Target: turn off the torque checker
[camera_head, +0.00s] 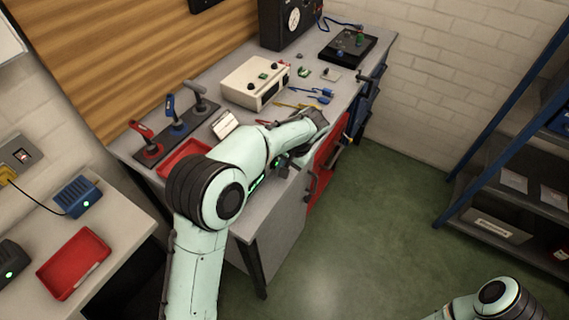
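No label is readable, so I cannot tell for sure which device is the torque checker. A beige box (255,82) with dark knobs and a small green spot sits mid-bench. A black box with a round white dial (293,18) stands at the back, and a flat black unit (348,46) with a green part lies at the far right. My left arm reaches over the bench's front edge, its dark wrist end near the red drawer front. Its gripper fingers are not clearly visible. My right arm shows only at the lower right corner; its gripper is out of view.
Red and blue upright tools (173,122) stand in a dark rack at the bench's left. A red tray (183,158) lies beside my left arm. Blue and yellow hand tools (310,95) lie near the front edge. A side table holds another red tray (74,262).

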